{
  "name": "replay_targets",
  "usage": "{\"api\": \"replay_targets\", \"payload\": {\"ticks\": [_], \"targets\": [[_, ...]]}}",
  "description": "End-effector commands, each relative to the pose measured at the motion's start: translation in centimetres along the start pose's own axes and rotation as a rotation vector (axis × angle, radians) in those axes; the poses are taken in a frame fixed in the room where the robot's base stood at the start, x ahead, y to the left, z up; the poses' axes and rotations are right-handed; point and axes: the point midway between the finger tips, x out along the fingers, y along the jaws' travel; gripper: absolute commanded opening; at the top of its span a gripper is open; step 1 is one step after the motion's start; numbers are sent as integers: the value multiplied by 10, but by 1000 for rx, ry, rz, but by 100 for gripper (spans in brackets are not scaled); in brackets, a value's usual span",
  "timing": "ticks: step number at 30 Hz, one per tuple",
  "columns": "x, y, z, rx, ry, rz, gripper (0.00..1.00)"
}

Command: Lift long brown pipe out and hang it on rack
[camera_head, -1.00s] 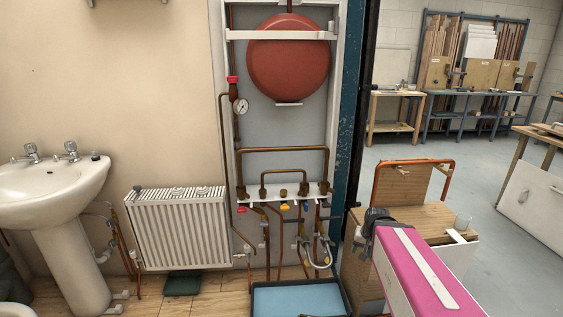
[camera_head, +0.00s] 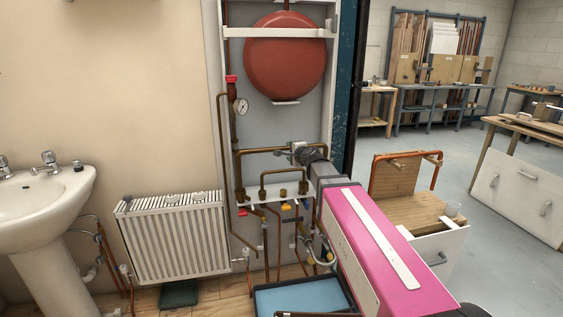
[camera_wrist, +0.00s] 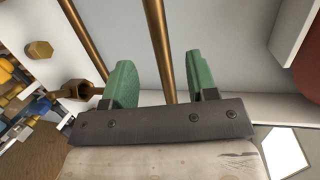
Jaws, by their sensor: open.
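The long brown pipe (camera_head: 262,151) is a wide upside-down U, upright with its legs down at the white manifold shelf. My gripper (camera_head: 303,152) is at the right part of its top bar in the head view. In the wrist view my gripper (camera_wrist: 163,82) is open, with green fingers either side of the pipe (camera_wrist: 158,35); the fingers stand apart from it, and depth is hard to tell. A wooden board with pegs (camera_head: 393,178), apparently the rack, stands at right with an orange-copper bent pipe (camera_head: 437,172) over it.
A shorter bent pipe (camera_head: 284,172) stands just below, also in the wrist view (camera_wrist: 84,35). A red tank (camera_head: 285,55) hangs above. A blue tray (camera_head: 290,300) lies below. A radiator (camera_head: 172,238) and a sink (camera_head: 40,190) are at left. Open floor lies behind the board.

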Motion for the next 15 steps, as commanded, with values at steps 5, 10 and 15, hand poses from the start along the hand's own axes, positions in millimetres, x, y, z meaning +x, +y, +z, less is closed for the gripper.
{"api": "replay_targets", "payload": {"ticks": [5, 10, 15], "targets": [[29, 0, 0, -2, -2, 1, 53], [37, 0, 0, -3, -2, 1, 53], [57, 0, -1, -4, -1, 2, 53]]}}
